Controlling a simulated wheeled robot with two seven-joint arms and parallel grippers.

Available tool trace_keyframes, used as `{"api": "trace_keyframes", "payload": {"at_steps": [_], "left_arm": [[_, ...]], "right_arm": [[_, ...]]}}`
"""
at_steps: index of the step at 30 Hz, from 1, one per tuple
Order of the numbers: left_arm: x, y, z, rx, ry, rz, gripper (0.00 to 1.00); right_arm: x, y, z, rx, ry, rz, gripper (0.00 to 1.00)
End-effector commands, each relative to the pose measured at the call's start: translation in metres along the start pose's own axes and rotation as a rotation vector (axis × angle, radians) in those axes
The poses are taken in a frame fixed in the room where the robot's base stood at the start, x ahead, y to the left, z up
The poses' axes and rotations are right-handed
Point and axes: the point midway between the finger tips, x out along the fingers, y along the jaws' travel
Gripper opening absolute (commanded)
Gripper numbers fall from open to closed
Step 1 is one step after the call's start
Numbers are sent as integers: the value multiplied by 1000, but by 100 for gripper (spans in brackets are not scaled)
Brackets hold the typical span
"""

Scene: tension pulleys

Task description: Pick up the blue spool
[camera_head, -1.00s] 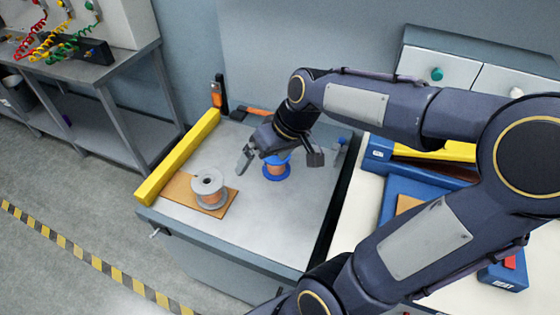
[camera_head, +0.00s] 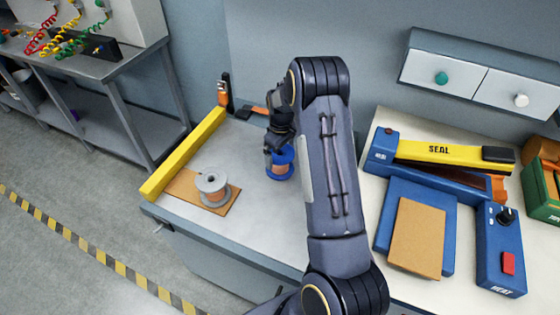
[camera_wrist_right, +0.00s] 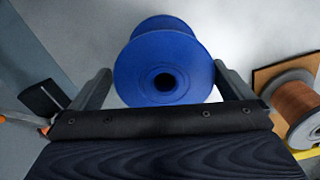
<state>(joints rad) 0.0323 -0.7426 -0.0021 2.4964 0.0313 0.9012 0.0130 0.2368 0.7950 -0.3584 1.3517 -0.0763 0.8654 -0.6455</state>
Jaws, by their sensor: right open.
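The blue spool (camera_head: 281,163) stands on the grey worktop, with copper-coloured winding between its blue flanges. My right gripper (camera_head: 275,146) is over it in the head view, and my arm hides part of the area to its right. In the right wrist view the blue spool (camera_wrist_right: 163,62) shows its round flange and dark centre hole, between the two fingers of my open right gripper (camera_wrist_right: 162,82). A gap shows at the left finger; whether the right finger touches the flange I cannot tell. My left gripper is not in view.
A grey spool (camera_head: 212,187) with copper winding stands on a brown board (camera_head: 183,188) to the left. A yellow bar (camera_head: 184,152) runs along the worktop's left edge. A blue sealing machine (camera_head: 465,186) stands on the right bench. The worktop's front is clear.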

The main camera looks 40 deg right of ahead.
Motion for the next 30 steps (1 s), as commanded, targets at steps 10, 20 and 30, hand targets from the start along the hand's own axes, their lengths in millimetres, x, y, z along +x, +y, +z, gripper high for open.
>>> {"api": "trace_keyframes", "payload": {"at_steps": [10, 20, 30], "left_arm": [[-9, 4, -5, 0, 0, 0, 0], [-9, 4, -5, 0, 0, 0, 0], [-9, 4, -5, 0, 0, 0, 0]], "right_arm": [[47, -4, 0, 1, -3, -2, 100], [53, -4, -1, 1, 1, -1, 99], [53, -4, -1, 1, 1, -1, 54]]}}
